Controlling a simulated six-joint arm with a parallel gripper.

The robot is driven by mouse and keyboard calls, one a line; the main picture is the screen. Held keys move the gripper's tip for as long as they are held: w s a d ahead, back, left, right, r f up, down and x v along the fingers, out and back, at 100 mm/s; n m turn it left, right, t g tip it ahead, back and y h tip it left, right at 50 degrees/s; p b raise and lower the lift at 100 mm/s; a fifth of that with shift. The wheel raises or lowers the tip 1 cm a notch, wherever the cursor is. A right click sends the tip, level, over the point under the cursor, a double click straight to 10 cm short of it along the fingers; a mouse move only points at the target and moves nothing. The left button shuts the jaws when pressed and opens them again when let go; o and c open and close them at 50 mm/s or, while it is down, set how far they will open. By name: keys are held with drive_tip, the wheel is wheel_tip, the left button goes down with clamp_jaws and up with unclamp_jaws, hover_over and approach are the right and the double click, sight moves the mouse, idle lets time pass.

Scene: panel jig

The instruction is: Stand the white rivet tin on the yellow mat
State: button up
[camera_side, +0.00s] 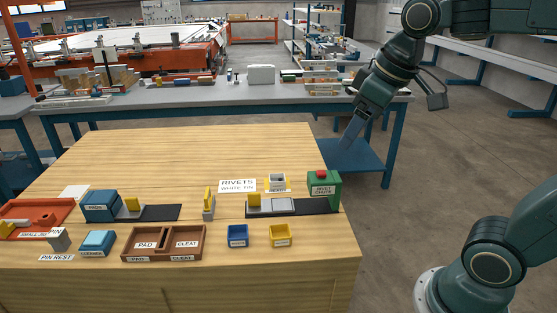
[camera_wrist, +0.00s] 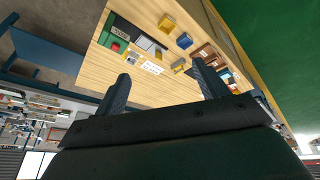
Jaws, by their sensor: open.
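A small pale, box-like tin (camera_side: 277,180) stands at the back right of the wooden bench in the side view, right of the card reading RIVETS WHITE TIN (camera_side: 237,185). Yellow shows around its base with a label in front; it is too small to tell whether this is the yellow mat with the tin standing on it. My gripper (camera_side: 351,133) is high beyond the bench's back right corner, well apart from the tin. In the wrist view its fingers (camera_wrist: 163,92) are spread and empty, with the card (camera_wrist: 152,68) beyond them.
A green block with a red button (camera_side: 323,185) ends a black strip right of the tin. A blue bin (camera_side: 237,235), a yellow bin (camera_side: 280,235) and a brown divided tray (camera_side: 163,243) stand in front. The back of the bench (camera_side: 200,148) is clear.

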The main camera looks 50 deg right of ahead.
drive_tip(key=s+f, duration=0.2)
drive_tip(key=s, duration=0.2)
drive_tip(key=s+a+f+m+t, duration=0.1)
drive_tip(key=s+f, duration=0.1)
drive_tip(key=s, duration=0.3)
drive_tip(key=shift+a+f+m, duration=0.25)
drive_tip(key=shift+m, duration=0.05)
idle(0.8)
